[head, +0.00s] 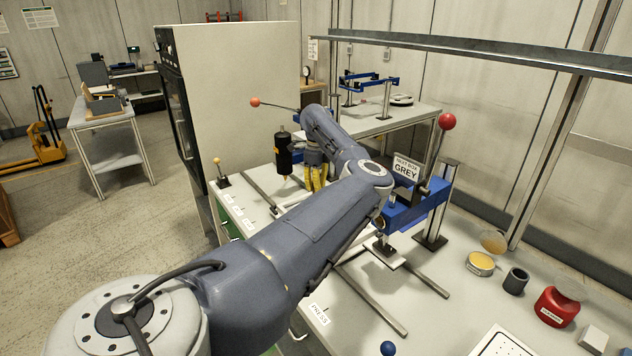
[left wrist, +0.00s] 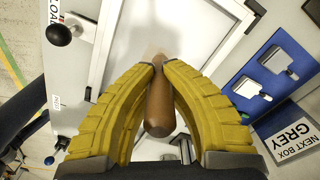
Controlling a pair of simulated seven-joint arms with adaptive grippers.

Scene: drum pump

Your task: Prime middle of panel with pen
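My left gripper (head: 318,178) reaches over the bench with its yellow fingers pointing down. In the left wrist view the fingers (left wrist: 157,68) are closed around a brown, round-ended cylinder (left wrist: 158,108), which looks like the pen. Its far end points at a pale grey panel (left wrist: 205,35) with a white frame. A brownish patch shows by that end. I cannot tell whether the pen touches the panel. My left arm hides the panel in the head view. My right gripper is not in view.
A blue lever fixture (head: 415,205) with a red ball (head: 447,121) stands right of my arm, by a "NEXT BOX GREY" sign (head: 406,169). A yellow tin (head: 480,264), dark cup (head: 515,281) and red container (head: 556,307) stand right.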

